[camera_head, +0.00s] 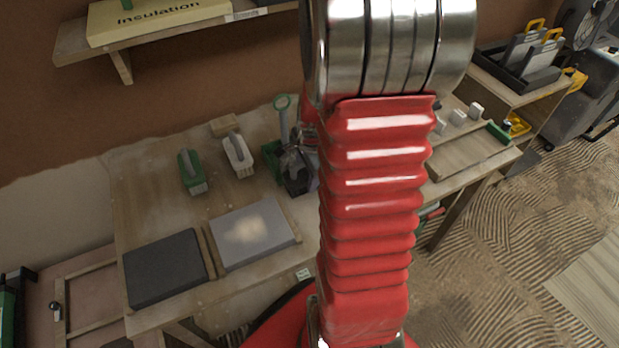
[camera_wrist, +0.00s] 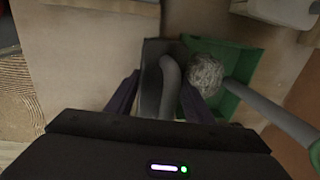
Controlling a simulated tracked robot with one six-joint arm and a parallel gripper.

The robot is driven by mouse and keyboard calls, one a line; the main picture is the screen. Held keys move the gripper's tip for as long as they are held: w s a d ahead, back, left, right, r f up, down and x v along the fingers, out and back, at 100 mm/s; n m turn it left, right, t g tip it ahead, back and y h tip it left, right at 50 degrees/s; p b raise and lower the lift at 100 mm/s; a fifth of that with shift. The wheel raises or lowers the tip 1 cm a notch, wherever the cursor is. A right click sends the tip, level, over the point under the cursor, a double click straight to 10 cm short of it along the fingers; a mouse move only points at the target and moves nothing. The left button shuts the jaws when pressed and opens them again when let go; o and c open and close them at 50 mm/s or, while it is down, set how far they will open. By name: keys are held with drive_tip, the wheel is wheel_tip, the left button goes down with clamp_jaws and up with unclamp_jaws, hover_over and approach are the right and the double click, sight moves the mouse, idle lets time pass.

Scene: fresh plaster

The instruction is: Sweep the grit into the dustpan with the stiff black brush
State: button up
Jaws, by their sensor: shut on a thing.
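The stiff black brush (camera_wrist: 152,52), a dark block with a curved grey handle, is between my gripper's fingers (camera_wrist: 158,92) in the wrist view. My gripper is shut on its handle. In the head view my gripper (camera_head: 297,163) is beside the green dustpan, partly behind my red arm. I cannot tell whether the brush touches the bench. Pale grit (camera_head: 247,230) lies on a grey board (camera_head: 282,243).
A green-based block (camera_head: 195,186) and a white-based block (camera_head: 238,158), both with grey handles, stand behind the boards. A dark board (camera_head: 165,270) lies left of the grey one. A shelf (camera_head: 75,48) hangs above. My arm hides the bench's middle.

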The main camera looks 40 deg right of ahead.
drive_tip(key=shift+w, duration=0.3)
drive_tip(key=shift+s+a+r, duration=0.1)
drive_tip(key=shift+s+r, duration=0.2)
drive_tip(key=shift+r, duration=0.5)
drive_tip(key=shift+s+r, duration=0.25)
drive_tip(key=shift+r, duration=0.6)
drive_tip(key=shift+s+a+r, duration=0.1)
drive_tip(key=shift+s+r, duration=0.2)
drive_tip(key=shift+r, duration=0.5)
